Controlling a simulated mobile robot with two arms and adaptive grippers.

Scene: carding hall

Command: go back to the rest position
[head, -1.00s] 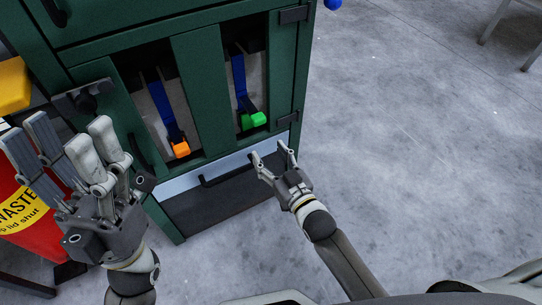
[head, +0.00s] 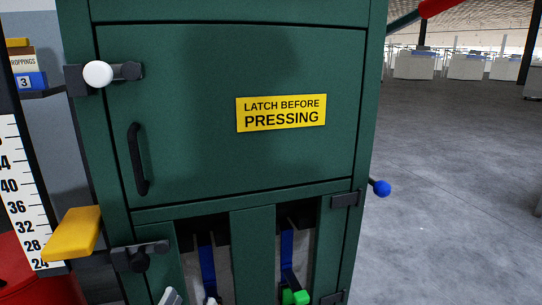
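My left gripper (head: 190,298) shows only as pale finger parts at the bottom edge of the head view, in front of the lower part of the green press (head: 185,90). Its body is out of the picture and I cannot tell whether it is open. My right gripper is not in view. The upper door is shut, with a yellow sign (head: 281,113) reading "LATCH BEFORE PRESSING", a black handle (head: 138,160) and a latch with a white knob (head: 98,74).
Blue straps (head: 207,262) hang in two lower openings, one with a green end (head: 295,297). A blue ball knob (head: 382,188) sticks out at the right. A yellow block (head: 72,232), a number scale (head: 20,190) and a red bin (head: 30,285) stand left. Open floor (head: 460,190) lies right.

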